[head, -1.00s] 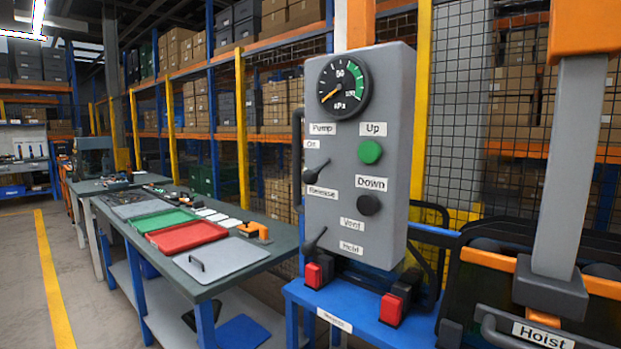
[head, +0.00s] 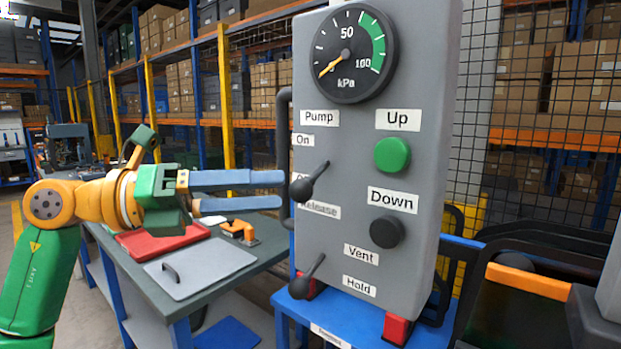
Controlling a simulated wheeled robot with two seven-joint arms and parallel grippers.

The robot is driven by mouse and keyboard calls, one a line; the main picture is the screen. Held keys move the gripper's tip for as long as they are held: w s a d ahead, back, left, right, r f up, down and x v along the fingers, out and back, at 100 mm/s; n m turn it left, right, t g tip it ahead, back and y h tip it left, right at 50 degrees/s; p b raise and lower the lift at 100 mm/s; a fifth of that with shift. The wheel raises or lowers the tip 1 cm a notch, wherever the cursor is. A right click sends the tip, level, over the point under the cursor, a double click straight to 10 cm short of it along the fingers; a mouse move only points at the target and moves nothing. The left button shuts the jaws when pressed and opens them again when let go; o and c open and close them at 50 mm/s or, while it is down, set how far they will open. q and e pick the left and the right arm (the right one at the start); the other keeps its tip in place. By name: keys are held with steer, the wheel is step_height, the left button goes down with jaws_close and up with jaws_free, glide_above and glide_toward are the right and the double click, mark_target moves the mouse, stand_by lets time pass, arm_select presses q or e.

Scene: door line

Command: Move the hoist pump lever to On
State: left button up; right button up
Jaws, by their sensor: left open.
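The pump lever (head: 310,180) is a black lever on the left part of the grey hoist panel (head: 345,230), below the Pump label (head: 320,118). It lies tilted, with its round end low at the left, beside the partly hidden lower label, and its thin end up to the right. The On label (head: 302,140) is above it. My left gripper (head: 282,190) is open, its two blue-grey fingers pointing right at the lever's round end. They appear just left of it; I cannot tell the depth gap. My right gripper is not in view.
A second black lever (head: 308,276) sits lower, near the Vent and Hold labels. A green Up button (head: 392,155) and a black Down button (head: 386,232) are to the right. The gauge (head: 354,53) needle points low. A workbench (head: 215,285) stands behind my left arm.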

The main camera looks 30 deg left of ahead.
mark_target(302, 181)
arm_select(q)
steer(key=w+d+p, duration=0.1)
steer(key=d, duration=0.1)
steer(key=w+d+p, duration=0.1)
steer(key=shift+w+d+r+p, duration=0.3)
steer(key=shift+d+r, duration=0.1)
steer(key=shift+w+d+f, duration=0.15)
steer(key=shift+w, duration=0.1)
steer(key=shift+w+f, duration=0.15)
jaws_close()
stand_by(0.7)
